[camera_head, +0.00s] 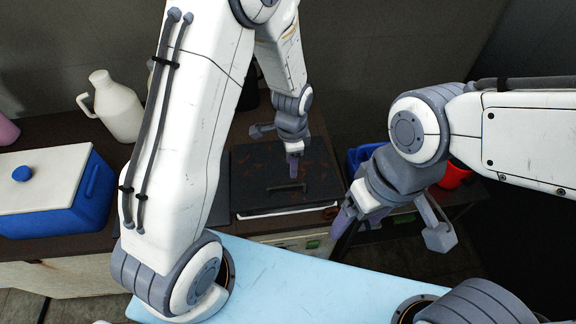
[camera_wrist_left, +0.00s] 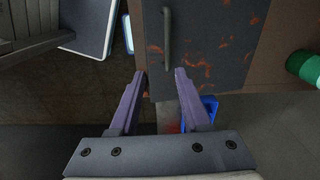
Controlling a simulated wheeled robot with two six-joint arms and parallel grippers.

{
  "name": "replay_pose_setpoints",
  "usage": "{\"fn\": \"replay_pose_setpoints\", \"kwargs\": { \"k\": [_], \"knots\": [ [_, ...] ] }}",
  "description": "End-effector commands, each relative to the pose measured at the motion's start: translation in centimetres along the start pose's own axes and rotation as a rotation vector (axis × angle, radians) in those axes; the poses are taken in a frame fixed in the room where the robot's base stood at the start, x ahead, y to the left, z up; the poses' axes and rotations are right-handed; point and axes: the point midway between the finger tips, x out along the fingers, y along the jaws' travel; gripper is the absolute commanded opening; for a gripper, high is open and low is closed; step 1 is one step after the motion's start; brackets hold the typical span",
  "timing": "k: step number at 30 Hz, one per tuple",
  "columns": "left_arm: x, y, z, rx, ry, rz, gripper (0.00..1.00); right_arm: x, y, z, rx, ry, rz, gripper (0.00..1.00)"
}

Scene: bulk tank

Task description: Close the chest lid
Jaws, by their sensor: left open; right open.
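The chest lid (camera_head: 262,172) is a dark, rust-stained panel with a bar handle (camera_head: 287,187), seen in the middle of the head view. A pale strip runs along its front edge; I cannot tell how far the lid stands open. My left gripper (camera_head: 293,172) is over the lid, behind the handle in the picture. In the left wrist view, the open, empty fingers (camera_wrist_left: 160,74) point at the lid (camera_wrist_left: 215,45), whose handle (camera_wrist_left: 167,38) lies beyond the fingertips. I cannot tell whether they touch the lid. My right gripper (camera_head: 344,221) is right of the chest, apart from its handle.
A blue cooler with a cream lid (camera_head: 40,180) and a white jug (camera_head: 116,107) stand on the dark counter at left. Blue (camera_head: 362,158) and red (camera_head: 453,177) containers are at right, partly hidden by my right arm. A light-blue surface (camera_head: 290,285) is in front.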

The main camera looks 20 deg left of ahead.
Motion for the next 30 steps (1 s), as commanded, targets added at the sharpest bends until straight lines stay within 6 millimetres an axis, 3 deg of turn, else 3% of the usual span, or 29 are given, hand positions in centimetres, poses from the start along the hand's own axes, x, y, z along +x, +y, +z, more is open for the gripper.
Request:
{"fn": "replay_pose_setpoints", "kwargs": {
  "k": [1, 6, 11, 24, 30],
  "knots": [
    [0.1, -0.6, 0.4, 0.016, -0.005, 0.004, 0.47, -1.1, -0.1, -0.1, 0.0, 0.0, 0.0, 0.8],
    [1.5, -1.6, 1.0, 0.059, -0.007, 0.004, 0.47, -1.6, -0.1, -0.1, 0.0, 0.0, 0.0, 0.8],
    [3.2, -1.7, 1.1, 0.063, -0.008, 0.005, 0.47, -1.9, -0.1, -0.1, 0.0, -0.001, 0.0, 0.8],
    [10.4, -1.6, 1.1, 0.062, -0.008, 0.004, 0.47, -3.3, -0.2, -0.2, -0.003, 0.0, 0.0, 0.8],
    [11.9, -1.7, 1.1, 0.062, -0.006, 0.002, 0.47, -3.4, -0.2, -0.2, -0.003, 0.0, 0.0, 0.8]
  ]
}}
